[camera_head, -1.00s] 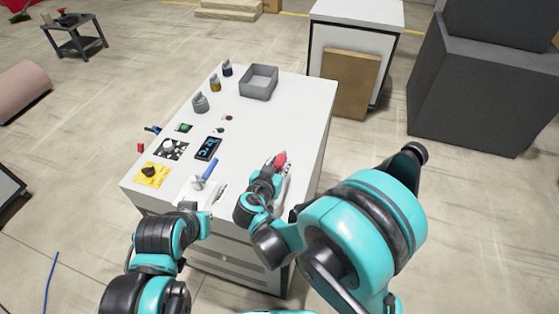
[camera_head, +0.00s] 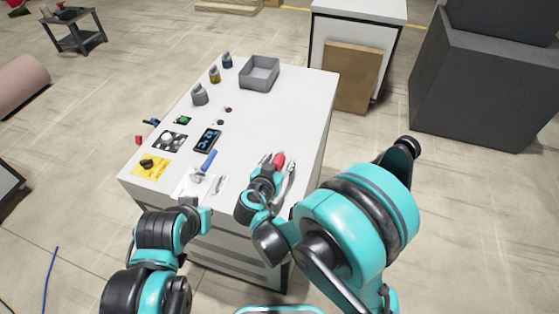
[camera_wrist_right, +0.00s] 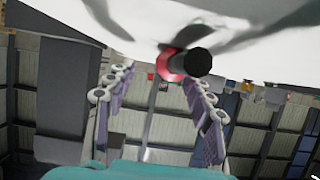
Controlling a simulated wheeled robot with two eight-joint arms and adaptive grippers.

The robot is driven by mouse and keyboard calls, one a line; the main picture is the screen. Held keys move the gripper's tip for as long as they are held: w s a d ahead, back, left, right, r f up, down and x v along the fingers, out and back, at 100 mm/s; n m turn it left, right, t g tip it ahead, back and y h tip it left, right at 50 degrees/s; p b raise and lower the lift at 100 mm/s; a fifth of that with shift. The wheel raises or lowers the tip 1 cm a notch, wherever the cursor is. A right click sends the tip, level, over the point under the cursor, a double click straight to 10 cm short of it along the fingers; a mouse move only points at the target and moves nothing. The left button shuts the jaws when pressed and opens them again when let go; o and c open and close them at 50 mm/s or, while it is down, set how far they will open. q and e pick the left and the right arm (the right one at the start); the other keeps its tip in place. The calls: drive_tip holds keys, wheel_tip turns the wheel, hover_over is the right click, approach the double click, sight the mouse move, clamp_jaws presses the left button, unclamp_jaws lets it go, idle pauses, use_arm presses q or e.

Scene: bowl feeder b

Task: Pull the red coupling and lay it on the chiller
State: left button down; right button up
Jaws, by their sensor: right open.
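The red coupling (camera_head: 279,161) shows near the right front part of the white chiller top (camera_head: 300,110). My right gripper (camera_head: 277,167) is open, with one finger on each side of the coupling and gaps visible. In the right wrist view the coupling's red part (camera_wrist_right: 172,66) and its black end (camera_wrist_right: 198,61) appear between and beyond the spread fingers of the right gripper (camera_wrist_right: 158,85). Whether the coupling touches the chiller is hard to tell. My left gripper (camera_head: 208,184) is at the chiller's front edge, near a blue-handled valve (camera_head: 208,160); its finger opening is unclear.
A black display (camera_head: 207,140), a yellow-plated knob (camera_head: 147,163) and buttons lie to the left. The top right of the chiller is clear.

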drive_tip(key=v, duration=1.2)
idle(0.3)
drive_tip(key=s+d+n+g, duration=0.1)
drive_tip(key=d+g, duration=0.3)
drive_tip(key=d, duration=0.8)
drive_tip(key=s+d+r+n+g+y, duration=0.1)
drive_tip(key=s+d+y, duration=0.3)
drive_tip(key=s+d, duration=0.4)
drive_tip(key=shift+s+d+r+n+g, duration=0.2)
drive_tip(key=shift+s+d+n+g, duration=0.15)
drive_tip(key=shift+s+n, duration=0.35)
